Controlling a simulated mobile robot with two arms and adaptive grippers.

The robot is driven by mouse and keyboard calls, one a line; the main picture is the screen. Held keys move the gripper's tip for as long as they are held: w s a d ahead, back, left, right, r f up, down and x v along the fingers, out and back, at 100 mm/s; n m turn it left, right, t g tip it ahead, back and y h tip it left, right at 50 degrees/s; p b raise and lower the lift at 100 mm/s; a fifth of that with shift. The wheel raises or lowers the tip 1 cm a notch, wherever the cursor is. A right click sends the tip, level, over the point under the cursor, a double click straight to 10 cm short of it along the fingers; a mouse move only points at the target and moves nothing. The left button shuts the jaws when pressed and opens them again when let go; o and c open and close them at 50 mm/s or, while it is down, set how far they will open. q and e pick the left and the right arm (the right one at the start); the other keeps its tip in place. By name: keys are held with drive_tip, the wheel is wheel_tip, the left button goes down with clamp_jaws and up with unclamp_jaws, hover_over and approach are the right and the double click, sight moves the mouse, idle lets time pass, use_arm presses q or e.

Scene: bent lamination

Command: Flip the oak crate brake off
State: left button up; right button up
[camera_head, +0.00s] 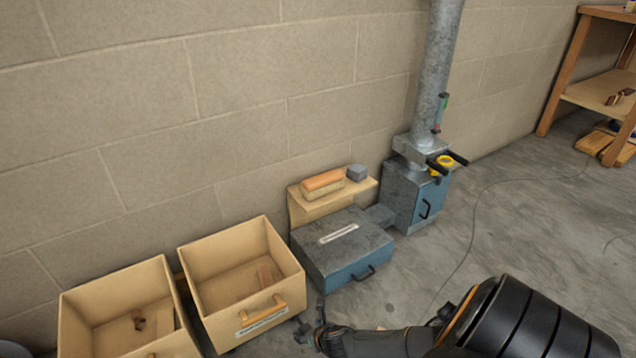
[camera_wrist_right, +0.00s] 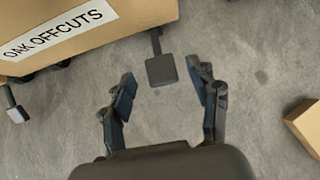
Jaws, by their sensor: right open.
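The oak crate (camera_head: 215,301) is an open tan box on the floor with a wooden handle and a white front label. In the right wrist view its label (camera_wrist_right: 60,35) reads OAK OFFCUTS. A dark brake pedal (camera_wrist_right: 161,70) sticks out from under the crate on a thin stem. A second dark pedal (camera_wrist_right: 16,113) shows at the left. My right gripper (camera_head: 311,321) is beside the crate's front right corner. In the right wrist view it is open (camera_wrist_right: 166,92), with the first pedal between and slightly beyond its fingertips. My left gripper is not in view.
Another open crate (camera_head: 72,322) stands to the left. A grey-blue metal box (camera_head: 335,258) with a handle and a metal duct unit (camera_head: 410,196) stand along the block wall. A wooden block (camera_wrist_right: 306,124) is at the wrist view's right edge. Concrete floor is clear to the right.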

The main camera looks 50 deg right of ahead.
drive_tip(key=v, duration=0.9)
drive_tip(key=shift+r, duration=0.2)
drive_tip(key=shift+a, duration=0.1)
